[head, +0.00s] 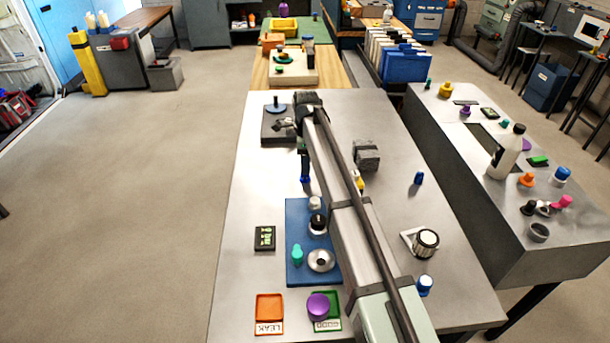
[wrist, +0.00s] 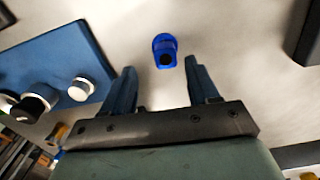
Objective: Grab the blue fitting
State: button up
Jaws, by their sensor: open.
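The blue fitting (head: 306,180) stands on the grey metal table just past the far edge of the blue mat (head: 295,216). In the wrist view the blue fitting (wrist: 164,46) shows a round dark opening and lies just ahead of the fingertips, roughly centred between them. My gripper (wrist: 160,66) is open and empty, with its two dark blue fingers apart. In the head view my gripper (head: 304,160) hangs from the end of my arm just above the fitting. The gap between fingers and fitting is hard to judge.
On the mat are a white cap (wrist: 80,88), a black-and-white jar (head: 317,224), a teal piece (head: 297,255) and a metal disc (head: 321,261). A black plate (head: 270,133) lies farther back. A grey block (head: 366,155) and another blue piece (head: 418,179) are to the right.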

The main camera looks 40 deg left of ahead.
jog(key=shift+w+a+f, duration=0.15)
jog(key=shift+f, duration=1.15)
jog(key=shift+w+a+f, duration=0.1)
jog(key=shift+a+f, duration=0.05)
jog(key=shift+f, duration=1.1)
grip_shut()
